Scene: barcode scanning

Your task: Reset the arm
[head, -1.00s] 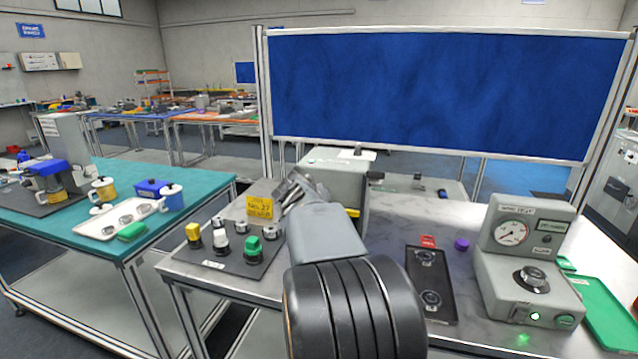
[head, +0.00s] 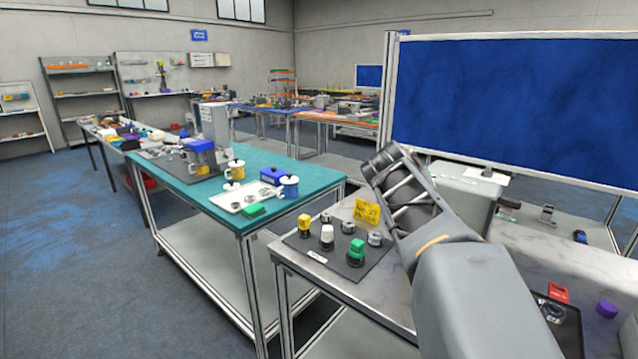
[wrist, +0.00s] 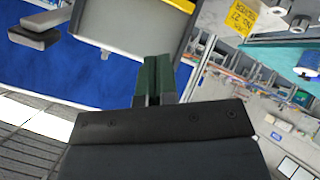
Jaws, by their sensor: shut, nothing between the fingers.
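My arm (head: 455,270) rises from the lower right of the head view, bent over the grey workbench. The fingers of my gripper (wrist: 158,80) show in the wrist view as two dark green-grey bars lying together, shut with nothing between them. In the head view I cannot make out the fingertips. In the wrist view the fingers point toward a grey machine housing (wrist: 125,40), with no clear contact.
The workbench (head: 385,305) carries a dark board (head: 325,262) with yellow, white and green knobs and a yellow sign (head: 367,212). A teal table (head: 275,163) with mugs and a tray (head: 240,198) stands left. A blue panel (head: 515,105) stands behind. Open floor lies at far left.

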